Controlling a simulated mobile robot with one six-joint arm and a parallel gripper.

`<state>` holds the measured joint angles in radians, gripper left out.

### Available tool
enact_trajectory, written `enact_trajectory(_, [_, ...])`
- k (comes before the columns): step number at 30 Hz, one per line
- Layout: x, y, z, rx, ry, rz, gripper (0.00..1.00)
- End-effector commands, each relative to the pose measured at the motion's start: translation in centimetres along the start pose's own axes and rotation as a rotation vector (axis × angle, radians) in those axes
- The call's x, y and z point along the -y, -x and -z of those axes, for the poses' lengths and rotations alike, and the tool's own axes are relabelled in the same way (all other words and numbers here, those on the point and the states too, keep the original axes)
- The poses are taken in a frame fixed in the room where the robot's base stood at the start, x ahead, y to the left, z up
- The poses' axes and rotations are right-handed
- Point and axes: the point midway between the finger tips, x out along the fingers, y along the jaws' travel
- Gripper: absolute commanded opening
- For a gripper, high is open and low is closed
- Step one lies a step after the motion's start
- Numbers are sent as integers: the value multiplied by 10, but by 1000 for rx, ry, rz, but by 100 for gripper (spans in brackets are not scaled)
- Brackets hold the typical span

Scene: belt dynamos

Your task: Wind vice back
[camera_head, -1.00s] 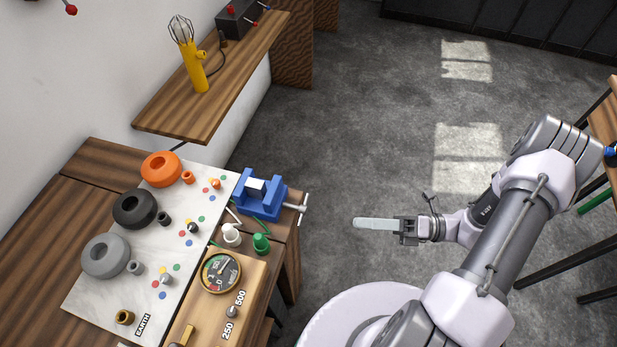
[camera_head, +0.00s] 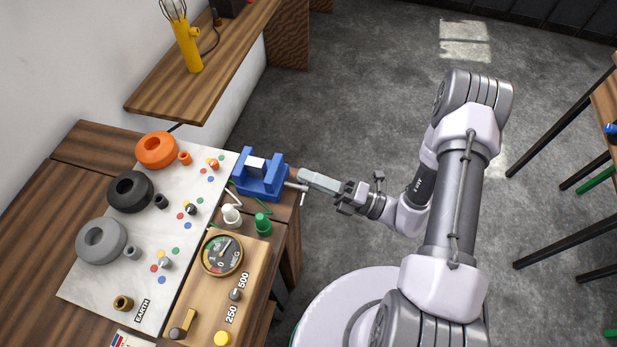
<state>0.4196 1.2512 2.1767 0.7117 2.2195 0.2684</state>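The blue vice (camera_head: 262,184) is at the bench's right edge, with a pale block (camera_head: 256,163) between its jaws. Its metal screw and crossbar handle (camera_head: 303,194) stick out to the right, past the bench edge. My gripper (camera_head: 303,177) points left, its long grey fingers beside the upper end of the handle. They overlap the handle's end in the picture; I cannot tell whether they touch it. The fingers show as one flat shape, so I cannot see any gap between them.
A pale panel (camera_head: 78,283) carries orange, black and grey rings. A white knob (camera_head: 231,214), a green knob (camera_head: 263,224) and a gauge (camera_head: 222,254) stand close to the vice. The wall shelf (camera_head: 158,101) is behind.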

Motion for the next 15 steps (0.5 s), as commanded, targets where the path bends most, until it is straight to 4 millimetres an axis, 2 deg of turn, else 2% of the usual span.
enact_trajectory(9, [0,-4,0,0,0,0,18])
enact_trajectory(12, [0,-4,0,0,0,0,0])
enact_trajectory(15, [0,-4,0,0,0,0,0])
